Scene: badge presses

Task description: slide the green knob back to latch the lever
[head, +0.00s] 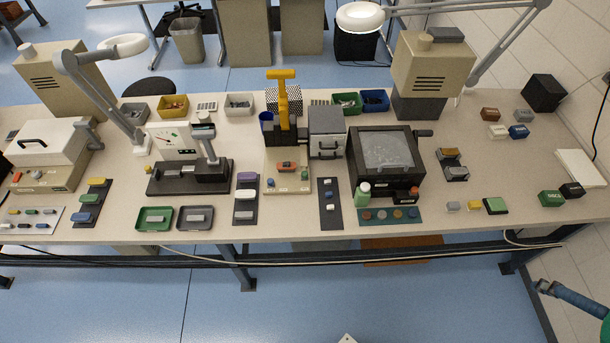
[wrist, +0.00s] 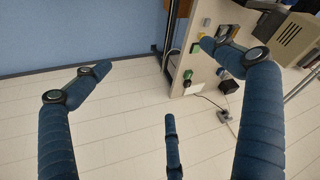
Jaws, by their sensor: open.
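A yellow lever (head: 281,95) stands upright on a press near the middle of the bench in the head view. The press has a cream base plate (head: 287,187) with small coloured parts, among them a tiny green piece (head: 304,175) that may be the green knob; it is too small to tell its position. My gripper (head: 545,288) shows at the lower right, off the bench's front edge and far from the press. In the wrist view my gripper (wrist: 160,75) has its blue fingers spread wide, with nothing between them.
A black screened box (head: 413,176) stands right of the press, and a grey box (head: 326,147) is close beside it. A black-based device (head: 165,180) and green tray (head: 154,219) are left. A ring lamp (head: 360,16) hangs behind.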

